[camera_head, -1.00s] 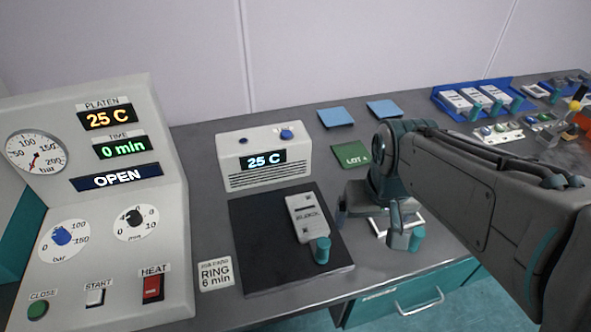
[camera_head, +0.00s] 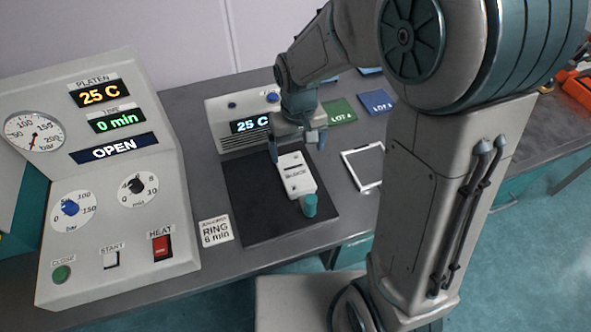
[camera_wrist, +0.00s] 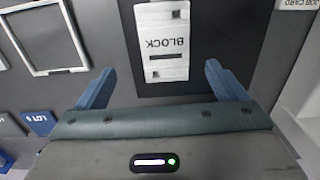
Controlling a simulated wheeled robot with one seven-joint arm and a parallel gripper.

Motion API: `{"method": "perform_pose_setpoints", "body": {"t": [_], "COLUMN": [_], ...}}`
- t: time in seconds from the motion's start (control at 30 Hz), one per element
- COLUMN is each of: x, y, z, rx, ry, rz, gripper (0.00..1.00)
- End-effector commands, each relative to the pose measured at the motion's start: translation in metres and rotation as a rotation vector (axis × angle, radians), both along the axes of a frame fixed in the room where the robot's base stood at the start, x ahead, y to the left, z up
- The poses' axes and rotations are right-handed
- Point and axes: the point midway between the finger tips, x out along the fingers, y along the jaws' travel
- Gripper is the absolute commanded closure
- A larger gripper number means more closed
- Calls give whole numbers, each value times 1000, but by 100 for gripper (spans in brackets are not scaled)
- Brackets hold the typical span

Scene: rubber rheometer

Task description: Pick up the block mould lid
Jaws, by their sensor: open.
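The block mould lid (camera_head: 294,172) is a pale grey-white slab marked BLOCK with a teal knob (camera_head: 309,204) at its near end. It lies on the black mat (camera_head: 250,205) in front of the small temperature unit. My gripper (camera_head: 298,148) is open and empty at the lid's far end, with one finger toward each side. In the wrist view the lid (camera_wrist: 163,45) lies ahead between the lines of the spread fingers (camera_wrist: 160,84), with its lettering upside down. The fingers do not visibly touch it. The lid's knob is out of the wrist view.
The press panel (camera_head: 120,190) with dials and an OPEN display stands at the left. The temperature unit (camera_head: 225,118) is close behind my gripper. A white square frame (camera_head: 347,168) lies right of the mat. Green (camera_head: 340,111) and blue (camera_head: 377,102) lot cards lie behind.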

Motion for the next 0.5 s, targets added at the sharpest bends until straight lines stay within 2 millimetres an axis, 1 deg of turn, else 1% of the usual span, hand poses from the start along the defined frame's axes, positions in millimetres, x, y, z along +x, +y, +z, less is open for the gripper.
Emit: {"method": "perform_pose_setpoints", "body": {"t": [0.03,0.1,0.33,0.5], "x": [0,0,-1,-5], "y": [0,0,2,7], "z": [-8,-16,-30,-52], "rx": [-1,-1,-2,-2], "ry": [4,2,2,4], "rz": [0,0,1,2], "gripper": [9,9,9,9]}}
